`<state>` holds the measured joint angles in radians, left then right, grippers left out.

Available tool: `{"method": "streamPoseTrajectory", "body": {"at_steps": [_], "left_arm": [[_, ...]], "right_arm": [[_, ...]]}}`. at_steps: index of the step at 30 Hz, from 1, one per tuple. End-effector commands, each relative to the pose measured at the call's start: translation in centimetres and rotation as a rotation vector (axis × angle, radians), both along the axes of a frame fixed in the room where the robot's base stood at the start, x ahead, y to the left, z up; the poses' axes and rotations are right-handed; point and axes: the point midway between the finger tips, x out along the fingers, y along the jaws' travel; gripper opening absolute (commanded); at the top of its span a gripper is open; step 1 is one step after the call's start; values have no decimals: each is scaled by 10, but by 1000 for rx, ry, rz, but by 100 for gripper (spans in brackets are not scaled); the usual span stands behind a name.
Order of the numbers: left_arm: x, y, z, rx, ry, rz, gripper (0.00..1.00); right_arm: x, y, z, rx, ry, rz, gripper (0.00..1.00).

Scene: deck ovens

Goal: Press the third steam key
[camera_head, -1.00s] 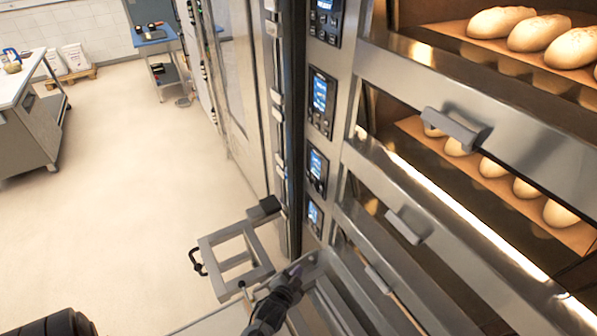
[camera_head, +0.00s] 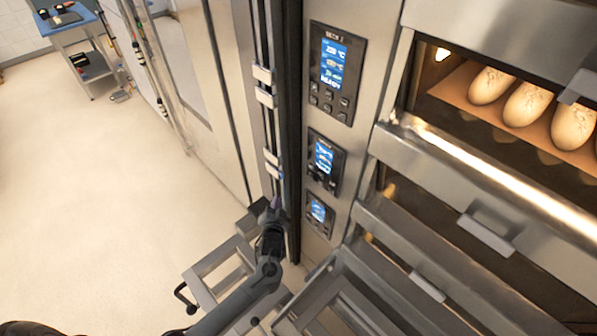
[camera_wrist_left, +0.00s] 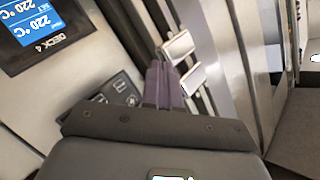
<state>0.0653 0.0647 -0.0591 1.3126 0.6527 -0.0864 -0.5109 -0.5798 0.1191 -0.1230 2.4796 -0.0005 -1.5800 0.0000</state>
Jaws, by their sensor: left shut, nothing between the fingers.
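Control panels run down the oven's steel front in the head view. The upper one (camera_head: 337,72) has a blue screen with dark keys below. A middle one (camera_head: 324,162) and a lower one (camera_head: 319,213) are smaller, their keys too small to read. My left gripper (camera_head: 274,206) is shut and empty, left of the lower panel. In the left wrist view its purple fingertips (camera_wrist_left: 163,84) are beside a dark keypad (camera_wrist_left: 120,90), partly hidden by the gripper. A panel marked DECK 4 (camera_wrist_left: 45,35) shows upside down. I cannot tell any contact. My right gripper is out of view.
Oven doors with bar handles (camera_head: 486,235) stand right of the panels, with loaves (camera_head: 525,103) behind the upper one. A dark vertical post and a rail with white clips (camera_head: 264,86) stand left of the panels. The floor (camera_head: 90,200) at left is clear.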

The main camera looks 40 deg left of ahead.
Motion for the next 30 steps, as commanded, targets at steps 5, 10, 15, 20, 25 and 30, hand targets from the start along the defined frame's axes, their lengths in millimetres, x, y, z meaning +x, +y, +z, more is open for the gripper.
{"method": "streamPoseTrajectory", "body": {"at_steps": [5,10,15,20,25,30], "left_arm": [[24,-2,10,-4,-53,-1,0],[31,-1,17,-3,-70,-1,0],[31,-2,18,-3,-70,-1,0],[31,-2,18,-4,-70,-1,0],[36,-3,16,-4,-70,-1,0],[51,-5,14,-5,-72,-2,0]], "right_arm": [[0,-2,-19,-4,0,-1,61],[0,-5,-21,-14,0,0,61],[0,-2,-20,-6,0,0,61],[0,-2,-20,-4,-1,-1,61],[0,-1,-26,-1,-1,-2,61],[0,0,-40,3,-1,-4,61]]}}
